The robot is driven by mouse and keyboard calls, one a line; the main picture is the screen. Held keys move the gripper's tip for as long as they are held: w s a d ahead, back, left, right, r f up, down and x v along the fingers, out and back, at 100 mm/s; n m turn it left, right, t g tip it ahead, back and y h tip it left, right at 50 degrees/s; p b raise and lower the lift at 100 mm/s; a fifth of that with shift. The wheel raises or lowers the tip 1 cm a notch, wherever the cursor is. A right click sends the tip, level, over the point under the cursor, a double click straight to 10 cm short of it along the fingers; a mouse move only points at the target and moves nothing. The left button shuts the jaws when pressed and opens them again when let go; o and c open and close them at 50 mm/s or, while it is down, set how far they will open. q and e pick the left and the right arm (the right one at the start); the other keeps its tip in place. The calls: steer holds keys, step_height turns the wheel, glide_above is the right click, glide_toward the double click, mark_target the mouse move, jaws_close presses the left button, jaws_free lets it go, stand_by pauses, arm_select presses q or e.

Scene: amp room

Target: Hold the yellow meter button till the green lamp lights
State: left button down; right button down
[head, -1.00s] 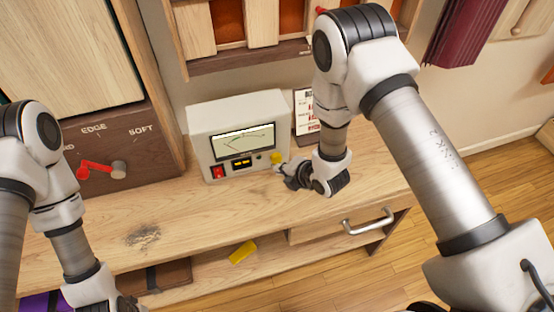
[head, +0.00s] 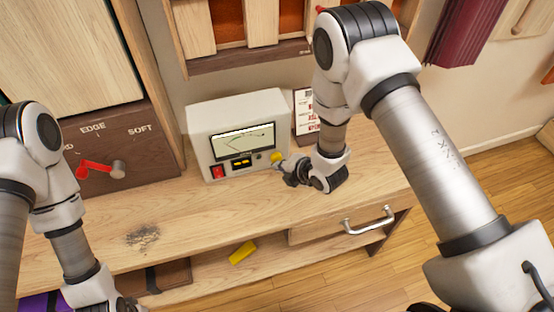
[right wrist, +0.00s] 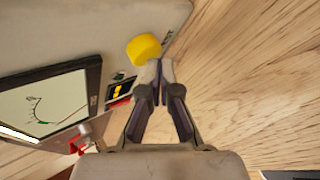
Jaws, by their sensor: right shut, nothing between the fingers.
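The white meter box (head: 205,115) stands on the wooden bench, with a dial window (head: 243,141) on its front. The yellow button (head: 277,157) is at the lower right of its front; it shows large in the right wrist view (right wrist: 144,48). A small round lamp (head: 257,157) left of the button looks dark. My right gripper (head: 281,166) is shut and empty, its tips (right wrist: 160,66) right by the button. I cannot tell if they touch it. My left gripper (head: 128,304) is low at the bottom edge, mostly cut off.
A red switch (head: 218,172) and an amber display (head: 241,162) are on the meter front. A printed card (head: 304,112) stands behind my right wrist. A cabinet with a red lever (head: 97,168) is at left. A drawer handle (head: 367,222) sticks out at front.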

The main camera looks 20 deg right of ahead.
steer(key=shift+w, duration=0.5)
stand_by(0.3)
steer(key=shift+s, duration=0.1)
stand_by(2.9)
steer(key=shift+s, duration=0.9)
steer(key=shift+s+d+b, duration=0.1)
steer(key=shift+s+b, duration=0.25)
steer(key=shift+s, duration=2.15)
